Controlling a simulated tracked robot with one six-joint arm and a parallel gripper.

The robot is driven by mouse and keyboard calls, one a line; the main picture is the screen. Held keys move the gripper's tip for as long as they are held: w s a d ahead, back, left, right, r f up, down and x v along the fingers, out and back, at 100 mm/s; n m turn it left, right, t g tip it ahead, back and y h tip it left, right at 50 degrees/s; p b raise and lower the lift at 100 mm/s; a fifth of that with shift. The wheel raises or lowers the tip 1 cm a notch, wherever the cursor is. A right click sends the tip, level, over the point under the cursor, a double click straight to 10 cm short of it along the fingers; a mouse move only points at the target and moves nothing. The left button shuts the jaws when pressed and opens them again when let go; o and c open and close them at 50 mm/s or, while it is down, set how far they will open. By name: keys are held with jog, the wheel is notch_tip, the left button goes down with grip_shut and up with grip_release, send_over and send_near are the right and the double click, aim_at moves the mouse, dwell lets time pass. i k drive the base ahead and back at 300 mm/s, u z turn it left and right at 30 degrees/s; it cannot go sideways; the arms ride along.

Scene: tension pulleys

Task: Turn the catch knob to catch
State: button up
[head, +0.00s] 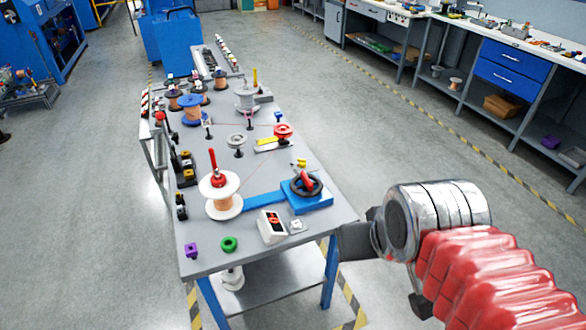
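No part is clearly marked as the catch knob, so I cannot tell which one it is. A black round handwheel with a red grip (307,184) sits on a blue block (318,202) at the right of the grey table (218,262). A small white box with a red and dark front (272,226) stands in front of it. My arm enters at the lower right, with a chrome wrist and red bellows. Dark parts of my gripper (362,240) show beside the table's right edge, apart from these things. Its fingers are not clear.
A white spool with a red handle (220,194) stands left of the blue bar (265,199). A green ring (229,243) and a purple block (191,250) lie near the front edge. Pulleys and more spools stand farther back. Open floor surrounds the table; workbenches line the right.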

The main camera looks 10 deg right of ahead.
aim_at(302, 164)
jog(key=i, duration=1)
jog(key=u, duration=0.05)
